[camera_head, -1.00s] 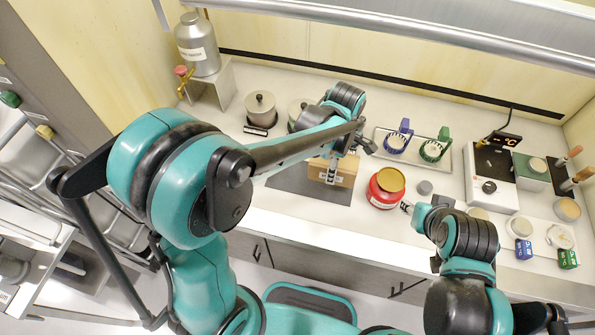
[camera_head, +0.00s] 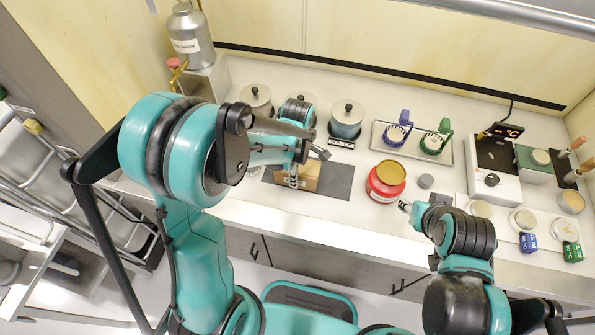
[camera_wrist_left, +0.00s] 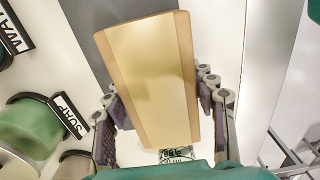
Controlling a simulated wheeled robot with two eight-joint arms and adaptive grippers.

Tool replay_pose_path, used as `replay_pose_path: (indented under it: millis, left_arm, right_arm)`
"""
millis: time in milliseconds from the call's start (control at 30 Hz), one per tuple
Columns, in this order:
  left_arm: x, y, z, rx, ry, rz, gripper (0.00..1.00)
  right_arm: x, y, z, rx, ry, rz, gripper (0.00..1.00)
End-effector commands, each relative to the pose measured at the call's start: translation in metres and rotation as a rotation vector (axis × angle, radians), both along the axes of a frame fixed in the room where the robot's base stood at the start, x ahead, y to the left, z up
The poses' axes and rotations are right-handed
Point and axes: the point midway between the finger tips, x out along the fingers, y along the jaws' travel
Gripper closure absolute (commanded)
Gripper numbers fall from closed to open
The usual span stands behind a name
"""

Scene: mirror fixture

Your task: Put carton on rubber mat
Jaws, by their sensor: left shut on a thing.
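The carton (camera_head: 306,177), a tan box, is between the fingers of my left gripper (camera_head: 296,172), which is shut on it. In the left wrist view the carton (camera_wrist_left: 150,70) fills the middle, with a finger on each side. The rubber mat (camera_head: 335,181) is a flat dark grey sheet on the counter; part of it also shows in the left wrist view (camera_wrist_left: 92,25). The carton overlaps the mat in the head view; whether it touches the mat I cannot tell. My right gripper (camera_head: 404,206) is near the counter's front edge, its jaws too small to read.
A red jar with a gold lid (camera_head: 386,181) stands right of the mat. Lidded pots (camera_head: 346,120) stand behind it. A tray (camera_head: 411,143) with blue and green holders lies further right, beside a white device (camera_head: 492,180). The mat's right part is bare.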

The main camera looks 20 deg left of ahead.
Motion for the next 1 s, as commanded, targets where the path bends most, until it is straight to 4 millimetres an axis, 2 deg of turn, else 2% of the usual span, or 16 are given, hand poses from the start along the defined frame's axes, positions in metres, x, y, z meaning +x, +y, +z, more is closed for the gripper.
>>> replay_pose_path:
  millis: [233, 267, 300, 333, 733, 867, 1000]
  left_arm:
    - [0.000, 0.000, -0.004, 0.000, 0.000, 0.000, 0.82]
    - [0.000, 0.000, -0.003, 0.000, 0.000, 0.000, 0.39]
    - [0.000, 0.000, -0.002, 0.000, 0.000, 0.000, 0.28]
    - [0.000, 0.000, -0.002, 0.000, 0.000, 0.000, 0.23]
    - [0.000, 0.000, 0.004, 0.000, 0.000, 0.000, 0.23]
    - [0.000, 0.000, 0.025, 0.000, 0.000, 0.000, 0.23]
    - [0.000, 0.000, 0.058, 0.000, 0.000, 0.000, 0.23]
  right_arm:
    - [0.000, 0.000, -0.004, 0.000, 0.000, 0.000, 0.60]
    - [0.000, 0.000, -0.003, 0.000, 0.000, 0.000, 0.60]
    - [0.000, 0.000, -0.003, 0.000, 0.000, 0.000, 0.60]
    - [0.000, 0.000, -0.002, 0.000, 0.000, 0.000, 0.60]
    - [0.000, 0.000, 0.003, 0.000, 0.000, 0.000, 0.60]
    - [0.000, 0.000, 0.009, 0.000, 0.000, 0.000, 0.60]
    - [0.000, 0.000, 0.018, 0.000, 0.000, 0.000, 0.60]
